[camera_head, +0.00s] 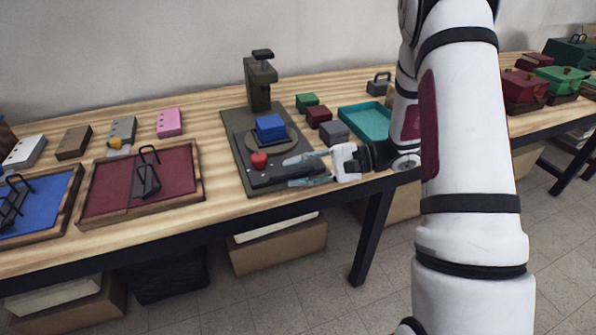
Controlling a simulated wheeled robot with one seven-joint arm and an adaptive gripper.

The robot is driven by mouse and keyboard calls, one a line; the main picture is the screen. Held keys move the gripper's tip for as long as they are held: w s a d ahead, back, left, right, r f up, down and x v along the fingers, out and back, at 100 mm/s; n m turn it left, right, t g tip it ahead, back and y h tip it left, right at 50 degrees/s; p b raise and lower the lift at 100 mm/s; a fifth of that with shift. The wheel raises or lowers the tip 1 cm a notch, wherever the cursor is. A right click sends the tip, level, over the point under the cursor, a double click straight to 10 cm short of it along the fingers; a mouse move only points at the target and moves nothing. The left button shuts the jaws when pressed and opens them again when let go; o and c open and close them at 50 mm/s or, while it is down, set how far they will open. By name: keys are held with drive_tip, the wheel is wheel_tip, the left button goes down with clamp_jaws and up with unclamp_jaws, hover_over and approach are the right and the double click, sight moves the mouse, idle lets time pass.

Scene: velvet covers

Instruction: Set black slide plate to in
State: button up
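An olive-green press-like fixture (231,121) stands on the wooden table, with an upright column and dark head (260,75) at its back. A blue block (270,127) sits over a round olive plate (262,140) in its middle. At its front lies a black slide plate (270,177) with a red knob (259,160) near its left end. My gripper (287,172) reaches in from the right, low over the front of the fixture. Its two fingers are spread, with the tips right of the red knob and apart from it. Part of the black plate is hidden behind the fingers.
Green (307,101), dark red (319,116) and grey (335,131) blocks and a teal tray (347,112) lie right of the fixture. A wooden-framed red tray (95,185) lies left. A pink block (170,122) is behind it. The table's front edge runs close below my gripper.

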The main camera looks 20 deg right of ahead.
sight(283, 155)
clamp_jaws()
drive_tip(key=w+b, duration=0.4)
drive_tip(key=w, duration=0.7)
unclamp_jaws()
drive_tip(key=v, duration=1.2)
drive_tip(key=shift+s, duration=0.1)
